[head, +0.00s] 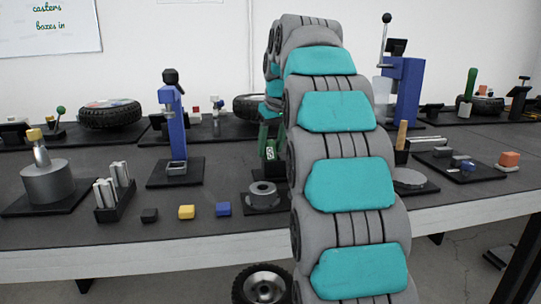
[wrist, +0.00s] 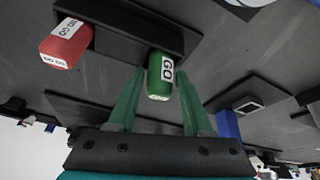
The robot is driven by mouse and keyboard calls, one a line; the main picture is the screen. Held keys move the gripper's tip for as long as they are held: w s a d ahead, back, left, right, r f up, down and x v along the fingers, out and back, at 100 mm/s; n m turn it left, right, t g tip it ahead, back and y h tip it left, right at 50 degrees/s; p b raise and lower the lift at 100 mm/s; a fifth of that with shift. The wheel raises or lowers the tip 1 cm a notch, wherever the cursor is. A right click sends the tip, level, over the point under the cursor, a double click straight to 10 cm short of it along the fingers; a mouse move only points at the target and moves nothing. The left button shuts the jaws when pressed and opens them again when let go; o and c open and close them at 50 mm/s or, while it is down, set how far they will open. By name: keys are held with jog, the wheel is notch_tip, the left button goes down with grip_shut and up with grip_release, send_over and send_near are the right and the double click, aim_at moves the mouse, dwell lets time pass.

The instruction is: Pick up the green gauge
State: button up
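The green gauge (wrist: 158,82) is a short green cylinder with a white "GO" label, seen in the wrist view against a black holder (wrist: 112,22). My gripper (wrist: 160,74) is open, with one green finger on each side of the gauge. Narrow gaps seem to show between the fingers and the gauge, so I see no firm grip. In the head view a green part with a white label, probably the gauge (head: 270,153), shows just left of my arm. The arm hides much of the gripper and holder there.
A red gauge (wrist: 66,43) with a white label lies beside the green one. A blue press (head: 176,130) stands to the left on the bench, and a grey ring part (head: 263,195) sits in front. Black, yellow (head: 186,212) and blue blocks lie near the front edge.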

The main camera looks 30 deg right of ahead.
grip_shut()
dwell(0.4)
